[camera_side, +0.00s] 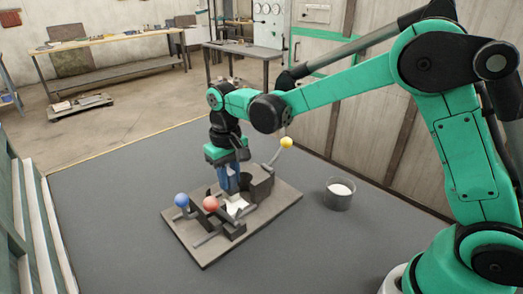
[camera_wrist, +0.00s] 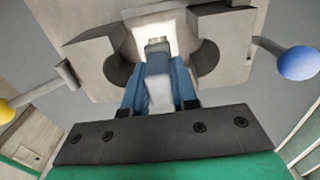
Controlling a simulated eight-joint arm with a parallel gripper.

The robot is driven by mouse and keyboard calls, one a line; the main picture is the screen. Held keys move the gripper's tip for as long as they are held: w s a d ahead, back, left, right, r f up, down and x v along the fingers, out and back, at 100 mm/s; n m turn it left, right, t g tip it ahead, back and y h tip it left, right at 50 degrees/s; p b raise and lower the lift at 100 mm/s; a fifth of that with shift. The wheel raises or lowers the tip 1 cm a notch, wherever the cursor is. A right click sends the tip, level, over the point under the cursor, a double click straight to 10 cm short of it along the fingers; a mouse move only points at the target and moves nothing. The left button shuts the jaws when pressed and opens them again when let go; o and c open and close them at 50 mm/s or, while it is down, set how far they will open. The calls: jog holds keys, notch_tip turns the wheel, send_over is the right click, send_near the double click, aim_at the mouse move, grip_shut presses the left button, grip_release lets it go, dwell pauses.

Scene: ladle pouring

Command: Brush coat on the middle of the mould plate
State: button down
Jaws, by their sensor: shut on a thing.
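My gripper (camera_side: 230,184) points down over the mould assembly with its blue fingers shut on a pale grey handle, seemingly the brush (camera_wrist: 159,88). The gripper shows from above in the wrist view (camera_wrist: 160,78). The brush's far end lies over a bright white surface (camera_wrist: 155,18) between two grey mould blocks with rounded recesses; I cannot tell whether it touches. That white surface, perhaps the mould plate's middle, shows in the side view (camera_side: 236,207), partly hidden by the fingers. The grey base (camera_side: 205,252) lies flat on the dark table.
Rods with a blue knob (camera_side: 181,200), a red knob (camera_side: 211,204) and a yellow knob (camera_side: 286,142) stick out around the blocks. The table front (camera_side: 300,260) is clear.

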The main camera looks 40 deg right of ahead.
notch_tip(320, 180, up, 10)
jog(key=shift+f, duration=0.1)
dwell(0.4)
dwell(0.5)
